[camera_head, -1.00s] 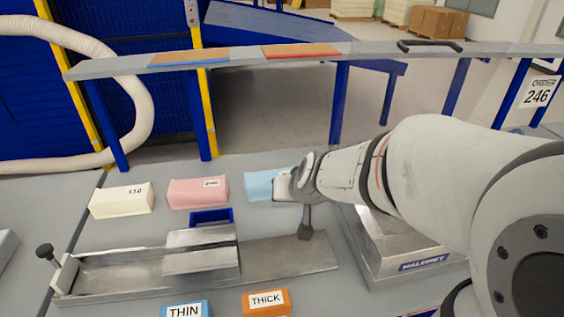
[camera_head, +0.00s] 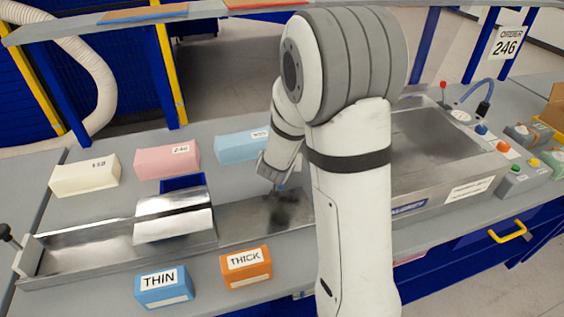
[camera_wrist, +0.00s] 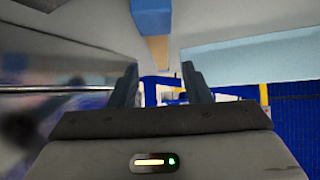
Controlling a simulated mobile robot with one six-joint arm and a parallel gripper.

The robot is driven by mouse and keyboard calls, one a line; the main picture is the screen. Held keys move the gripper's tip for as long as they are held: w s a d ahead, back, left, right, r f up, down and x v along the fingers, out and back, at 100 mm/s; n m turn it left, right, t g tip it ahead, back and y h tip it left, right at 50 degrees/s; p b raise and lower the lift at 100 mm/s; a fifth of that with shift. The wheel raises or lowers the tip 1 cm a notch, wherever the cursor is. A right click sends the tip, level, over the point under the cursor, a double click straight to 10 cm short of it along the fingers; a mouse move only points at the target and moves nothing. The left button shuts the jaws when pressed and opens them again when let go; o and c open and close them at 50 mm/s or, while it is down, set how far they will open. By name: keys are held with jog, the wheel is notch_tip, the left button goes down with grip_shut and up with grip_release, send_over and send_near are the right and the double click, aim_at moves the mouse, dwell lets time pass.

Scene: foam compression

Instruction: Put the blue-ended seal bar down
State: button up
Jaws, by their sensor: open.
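The seal bar shows in part in the wrist view, as a blue end (camera_wrist: 152,18) with a tan length below it. It lies in line with the gap between my fingers; I cannot tell whether it touches them or what it rests on. My gripper (camera_wrist: 160,85) is open, with both dark fingers apart. In the head view my gripper (camera_head: 272,178) is low over the bench, between the light blue foam block (camera_head: 238,147) and the steel plate. A small blue spot beside it (camera_head: 282,187) may be the bar's end; my arm hides the rest.
Pink (camera_head: 167,161) and cream (camera_head: 85,175) foam blocks stand left. A steel press (camera_head: 174,215) has a blue holder (camera_head: 182,183) behind it. THIN (camera_head: 163,287) and THICK (camera_head: 246,266) blocks are in front. A steel machine (camera_head: 436,150) stands right.

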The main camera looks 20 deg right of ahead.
jog(key=x, duration=0.3)
jog(key=shift+w+f, duration=0.15)
jog(key=shift+f, duration=0.1)
jog(key=shift+c, duration=0.5)
grip_shut()
